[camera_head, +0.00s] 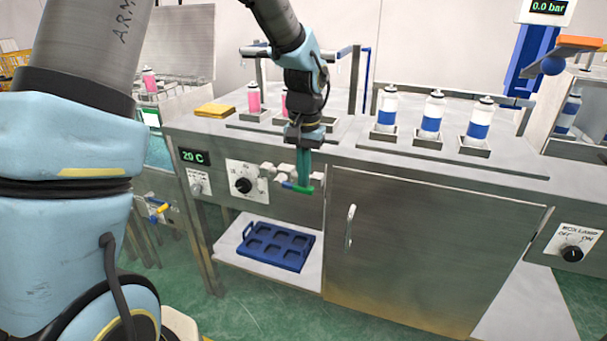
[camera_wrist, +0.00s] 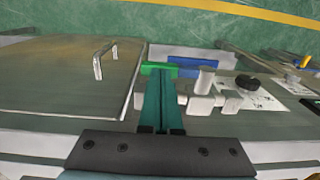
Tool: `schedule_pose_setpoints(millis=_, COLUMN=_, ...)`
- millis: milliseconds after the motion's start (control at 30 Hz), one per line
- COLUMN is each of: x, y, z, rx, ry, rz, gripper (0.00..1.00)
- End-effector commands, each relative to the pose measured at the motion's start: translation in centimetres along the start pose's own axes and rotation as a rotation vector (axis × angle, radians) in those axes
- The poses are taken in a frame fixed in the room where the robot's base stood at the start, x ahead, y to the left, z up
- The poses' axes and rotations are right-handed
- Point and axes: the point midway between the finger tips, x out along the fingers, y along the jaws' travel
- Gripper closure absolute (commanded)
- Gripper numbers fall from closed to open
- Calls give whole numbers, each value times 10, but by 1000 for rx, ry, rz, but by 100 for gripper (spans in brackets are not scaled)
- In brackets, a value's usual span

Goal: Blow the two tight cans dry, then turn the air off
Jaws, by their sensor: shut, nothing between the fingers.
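Three white cans with blue bands stand upright in separate square holders on the bench: the left can (camera_head: 387,108), the middle can (camera_head: 432,114) and the right can (camera_head: 478,121). Two pink cans stand further left, one pink can (camera_head: 254,97) clear and the other partly behind my arm. I cannot tell which cans are tight or wet. A valve with a green handle (camera_head: 298,188) is on the bench front; the handle also shows in the wrist view (camera_wrist: 158,68). My gripper (camera_head: 304,178) is shut and empty, its teal fingers at the handle. I cannot tell whether they touch it.
A display (camera_head: 548,6) reads 0.0 bar. A black knob (camera_head: 243,186) is left of the valve. A cabinet door with a handle (camera_head: 350,225) is to the right. A blue tray (camera_head: 275,246) lies on the shelf below. A yellow cloth (camera_head: 214,110) lies on the bench.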

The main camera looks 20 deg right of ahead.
Motion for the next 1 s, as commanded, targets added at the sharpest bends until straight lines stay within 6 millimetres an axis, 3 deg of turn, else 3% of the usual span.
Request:
schedule_pose_setpoints(millis=567, x=6, y=4, z=0, rx=5, ry=0, rz=-59, gripper=100)
schedule_pose_setpoints(millis=1000, x=34, y=14, z=0, rx=8, ry=1, rz=-394, gripper=100)
